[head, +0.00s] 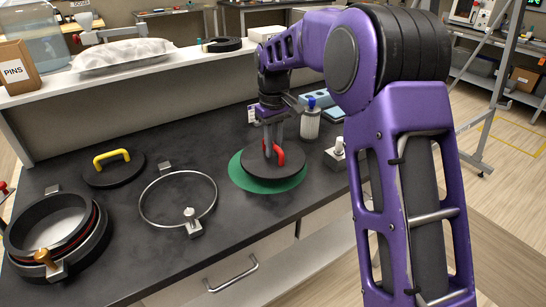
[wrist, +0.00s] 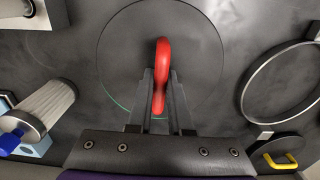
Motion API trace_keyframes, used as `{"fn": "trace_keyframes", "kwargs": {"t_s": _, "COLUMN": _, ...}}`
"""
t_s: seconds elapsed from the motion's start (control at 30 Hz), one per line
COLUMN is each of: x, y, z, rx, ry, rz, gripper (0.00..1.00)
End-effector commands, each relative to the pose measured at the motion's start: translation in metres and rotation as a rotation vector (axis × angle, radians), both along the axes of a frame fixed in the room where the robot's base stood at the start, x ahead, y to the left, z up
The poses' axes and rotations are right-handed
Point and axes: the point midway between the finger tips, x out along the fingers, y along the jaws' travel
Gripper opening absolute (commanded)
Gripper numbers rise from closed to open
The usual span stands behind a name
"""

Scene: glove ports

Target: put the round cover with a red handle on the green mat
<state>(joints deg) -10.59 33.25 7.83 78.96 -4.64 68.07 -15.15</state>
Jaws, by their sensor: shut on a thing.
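The round dark cover (head: 258,170) has a red handle (head: 280,154). It is level over the green mat (head: 242,179). A green rim shows mainly on the left and front; I cannot tell whether the cover rests on the mat or is just above it. My gripper (head: 271,146) points down and is shut on the handle. In the wrist view, both fingers of my gripper (wrist: 159,88) flank the red handle (wrist: 162,55). There the cover (wrist: 120,55) hides nearly all of the mat, leaving a thin green arc (wrist: 118,102).
A dark cover with a yellow handle (head: 113,167), a metal ring clamp (head: 142,206) and a round port (head: 20,220) are to the left. A blue-topped bottle (head: 310,122) and a small metal fixture (head: 338,154) stand close to the right. Bare counter lies left of the mat.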

Motion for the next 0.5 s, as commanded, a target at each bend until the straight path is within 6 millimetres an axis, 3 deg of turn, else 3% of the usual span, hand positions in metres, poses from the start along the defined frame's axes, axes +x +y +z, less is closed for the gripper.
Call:
{"fn": "trace_keyframes", "kwargs": {"t_s": 0.17, "x": 0.000, "y": 0.000, "z": -0.029, "rx": -0.001, "ry": 0.002, "rz": 0.000, "gripper": 0.00}}
{"fn": "trace_keyframes", "kwargs": {"t_s": 0.5, "x": 0.000, "y": 0.000, "z": -0.032, "rx": 0.001, "ry": -0.001, "rz": 0.000, "gripper": 0.00}}
